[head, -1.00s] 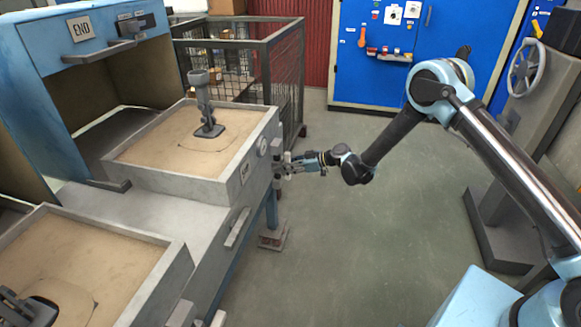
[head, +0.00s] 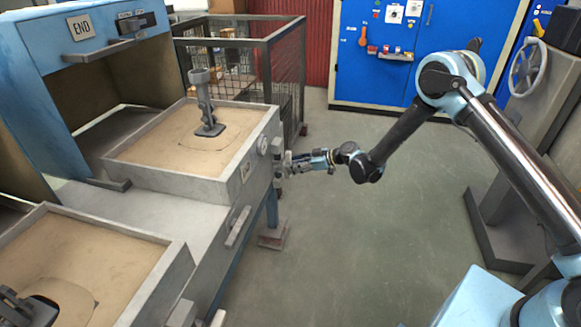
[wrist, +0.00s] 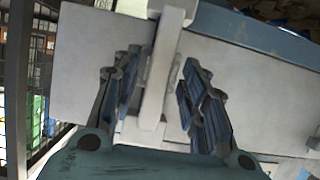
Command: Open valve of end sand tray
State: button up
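The end sand tray (head: 165,182) is a grey box of sand beside the blue END housing, with a round gauge and a small plate on its near wall. The pale valve lever (wrist: 162,70) stands out from the grey tray wall (wrist: 85,60) in the wrist view. My gripper (wrist: 160,78) has one finger on each side of the lever, with gaps showing, so it looks open around it. In the head view my gripper (head: 287,163) is at the tray's right wall, where the valve is small and partly hidden.
A second sand tray (head: 150,295) is at the lower left. The middle floor is clear.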

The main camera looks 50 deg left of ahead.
jog(key=v, duration=0.9)
jog(key=shift+r, duration=0.1)
